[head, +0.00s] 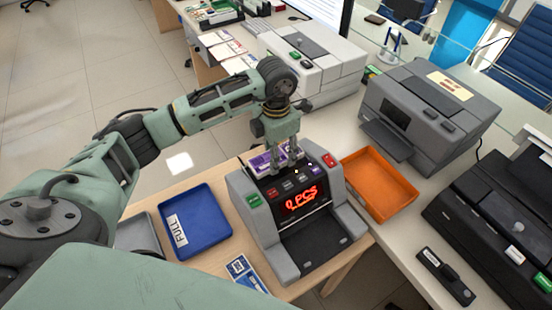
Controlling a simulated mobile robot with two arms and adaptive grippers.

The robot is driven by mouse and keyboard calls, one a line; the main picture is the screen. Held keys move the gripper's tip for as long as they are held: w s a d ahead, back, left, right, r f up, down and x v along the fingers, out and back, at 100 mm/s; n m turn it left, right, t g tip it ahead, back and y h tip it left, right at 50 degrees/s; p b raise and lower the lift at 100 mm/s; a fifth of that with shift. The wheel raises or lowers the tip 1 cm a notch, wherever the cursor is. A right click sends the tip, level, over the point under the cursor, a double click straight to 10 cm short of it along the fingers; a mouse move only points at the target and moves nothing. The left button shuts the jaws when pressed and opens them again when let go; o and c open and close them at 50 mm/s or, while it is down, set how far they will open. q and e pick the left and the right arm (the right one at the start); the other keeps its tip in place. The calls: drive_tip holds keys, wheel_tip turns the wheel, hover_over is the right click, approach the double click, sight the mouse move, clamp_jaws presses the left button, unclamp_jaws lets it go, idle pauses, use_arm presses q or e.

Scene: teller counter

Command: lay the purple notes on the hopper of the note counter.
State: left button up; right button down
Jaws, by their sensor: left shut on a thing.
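The note counter (268,232) is a grey machine with a red lit display (301,199), standing on the wooden counter in the middle of the head view. My left gripper (283,168) reaches down at its top rear, pointing downward. The purple notes (262,164) show around the fingertips, at the back top of the machine where the hopper is. The gripper is shut on the notes and partly hides them. I cannot tell whether the notes touch the hopper. My right gripper is not in view.
A blue tray (203,246) with a label stands left of the counter machine, and an orange tray (357,190) stands right of it. Grey and black printers (425,112) fill the right side. A dark stamp-like object (446,275) lies at the front right.

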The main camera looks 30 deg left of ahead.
use_arm(q)
wheel_tip(320, 180, down, 3)
drive_tip(key=shift+f+p, duration=0.2)
drive_tip(key=shift+p, duration=0.5)
drive_tip(key=shift+f, duration=0.2)
drive_tip(key=shift+f, duration=0.1)
drive_tip(key=shift+f+b, duration=0.15)
drive_tip(key=shift+b, duration=0.15)
drive_tip(key=o, duration=1.2)
